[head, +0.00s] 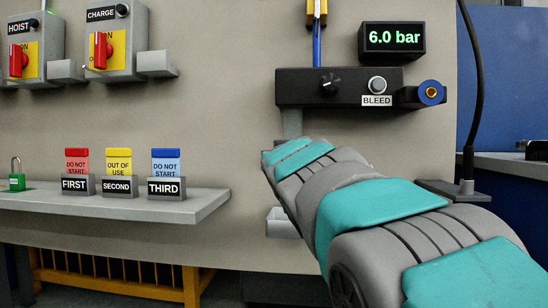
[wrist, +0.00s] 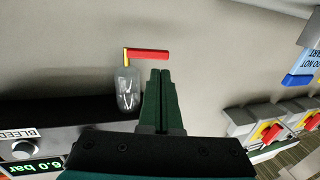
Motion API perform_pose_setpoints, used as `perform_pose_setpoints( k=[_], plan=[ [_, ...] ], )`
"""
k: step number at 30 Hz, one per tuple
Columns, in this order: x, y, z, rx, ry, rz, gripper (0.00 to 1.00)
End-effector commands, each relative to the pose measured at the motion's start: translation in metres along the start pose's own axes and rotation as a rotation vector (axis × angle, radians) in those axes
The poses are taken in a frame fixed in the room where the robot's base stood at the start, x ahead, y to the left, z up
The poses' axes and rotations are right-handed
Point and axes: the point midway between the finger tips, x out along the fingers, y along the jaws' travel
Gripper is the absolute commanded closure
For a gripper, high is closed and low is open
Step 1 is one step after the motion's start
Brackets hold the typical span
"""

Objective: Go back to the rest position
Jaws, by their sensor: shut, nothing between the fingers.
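My gripper (wrist: 160,74) shows in the wrist view with its two dark green fingers together and nothing between them. Just beyond the fingertips is a red lever (wrist: 150,55) with a yellow end, next to a clear bowl (wrist: 128,92). I cannot tell whether the fingers touch either one. In the head view my grey and teal arm reaches in from the lower right towards the panel, below the BLEED unit.
The black BLEED unit (head: 300,87) and the 6.0 bar display (head: 392,39) are above my arm. A shelf (head: 120,207) at left holds a green padlock (head: 16,182) and red, yellow and blue tags. HOIST (head: 18,62) and CHARGE (head: 100,50) switches are at upper left. A black cable (head: 475,90) hangs at right.

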Motion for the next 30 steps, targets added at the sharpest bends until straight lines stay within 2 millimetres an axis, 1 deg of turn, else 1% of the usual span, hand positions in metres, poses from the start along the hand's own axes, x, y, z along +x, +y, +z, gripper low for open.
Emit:
perform_pose_setpoints(
  k=[1, 3, 9, 12, 17, 20, 23, 26, 27, 29, 30],
  plan=[
    [-0.009, 0.000, -0.001, -0.001, 0.001, 0.001, 1.00],
    [-0.019, -0.001, -0.002, -0.001, 0.002, 0.001, 1.00],
    [-0.044, -0.003, -0.001, 0.001, 0.003, 0.000, 1.00],
    [-0.053, -0.004, -0.001, 0.000, 0.002, -0.001, 1.00],
    [-0.060, -0.004, 0.001, 0.001, -0.001, 0.001, 1.00],
    [-0.063, 0.007, 0.014, 0.002, -0.036, 0.023, 1.00],
    [-0.070, 0.033, 0.047, 0.002, -0.125, 0.074, 1.00],
    [-0.086, 0.068, 0.097, 0.005, -0.261, 0.143, 1.00],
    [-0.095, 0.082, 0.121, 0.005, -0.324, 0.169, 1.00],
    [-0.111, 0.101, 0.154, 0.010, -0.420, 0.205, 1.00],
    [-0.124, 0.112, 0.176, 0.013, -0.483, 0.226, 1.00]
  ],
)
